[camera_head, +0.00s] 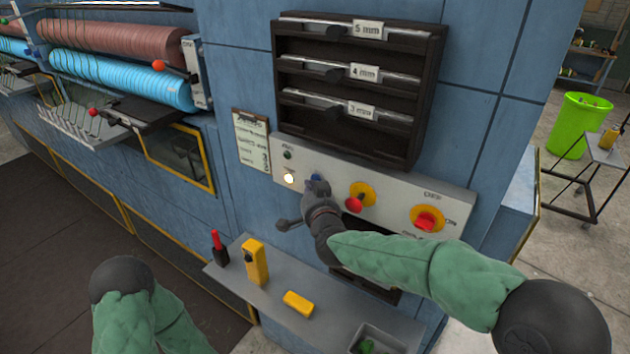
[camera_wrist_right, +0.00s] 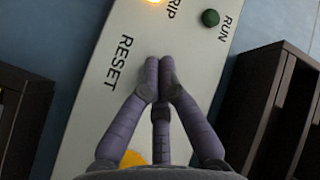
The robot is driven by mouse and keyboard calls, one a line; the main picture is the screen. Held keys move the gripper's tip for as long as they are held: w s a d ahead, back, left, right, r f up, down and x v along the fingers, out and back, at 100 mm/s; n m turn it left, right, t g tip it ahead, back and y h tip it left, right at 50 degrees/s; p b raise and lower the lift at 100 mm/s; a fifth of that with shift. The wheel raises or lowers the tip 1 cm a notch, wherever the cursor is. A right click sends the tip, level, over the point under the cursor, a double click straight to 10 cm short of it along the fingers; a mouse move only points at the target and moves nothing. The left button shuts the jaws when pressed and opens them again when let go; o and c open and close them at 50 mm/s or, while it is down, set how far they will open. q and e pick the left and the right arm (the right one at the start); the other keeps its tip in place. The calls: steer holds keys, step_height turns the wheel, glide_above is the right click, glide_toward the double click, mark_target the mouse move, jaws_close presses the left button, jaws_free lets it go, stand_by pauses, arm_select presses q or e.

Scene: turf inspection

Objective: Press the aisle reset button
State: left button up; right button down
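The control panel (camera_head: 395,205) is a pale strip on the blue machine. A small blue button (camera_head: 316,178) shows at the tip of my right gripper (camera_head: 314,188) in the head view. In the right wrist view the RESET label (camera_wrist_right: 121,63) is beside the fingertips of my right gripper (camera_wrist_right: 158,62). The fingers are drawn together with nothing between them, and they hide the button there. I cannot tell whether they touch it. A trip lamp (camera_head: 289,178) glows, and a dark green run lamp (camera_head: 287,155) is above it. My left gripper is out of view.
A red knob on a yellow base (camera_head: 358,198) and a red switch (camera_head: 426,219) lie right of my gripper. Above is a dark rack (camera_head: 350,95) with labelled slots. Below, a shelf (camera_head: 270,300) holds yellow items, a red-tipped tool and a tray. A clipboard (camera_head: 251,142) hangs left.

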steer(key=shift+w+d, duration=0.3)
steer(key=shift+w, duration=0.1)
stand_by(0.8)
steer(key=shift+s+a, duration=0.15)
stand_by(0.3)
steer(key=shift+s+a, duration=0.4)
steer(key=shift+s, duration=0.2)
steer(key=s+a, duration=0.1)
steer(key=s, duration=0.1)
steer(key=s+a+p, duration=0.1)
steer(key=s+a, duration=0.1)
stand_by(0.5)
stand_by(0.5)
